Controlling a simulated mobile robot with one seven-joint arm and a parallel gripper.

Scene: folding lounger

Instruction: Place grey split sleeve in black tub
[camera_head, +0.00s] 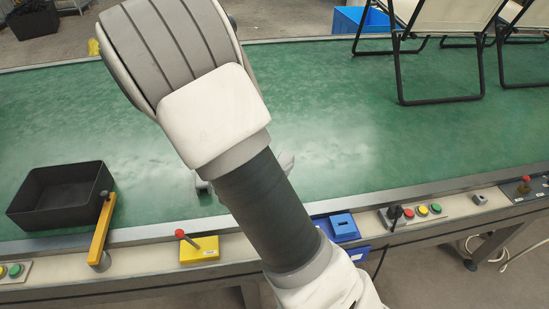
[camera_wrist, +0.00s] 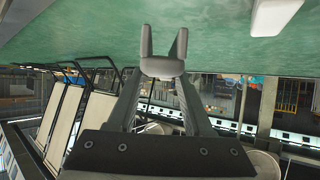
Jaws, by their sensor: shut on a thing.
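The black tub (camera_head: 62,212) stands on the belt at the left, open and apparently empty, apart from my gripper.
A yellow lever (camera_head: 101,232) stands at the tub's right front corner. A yellow box with a red-knobbed stick (camera_head: 199,249) and a blue block (camera_head: 344,227) sit along the front rail. Folding loungers (camera_head: 440,50) stand at the back right. The belt's middle right is clear.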

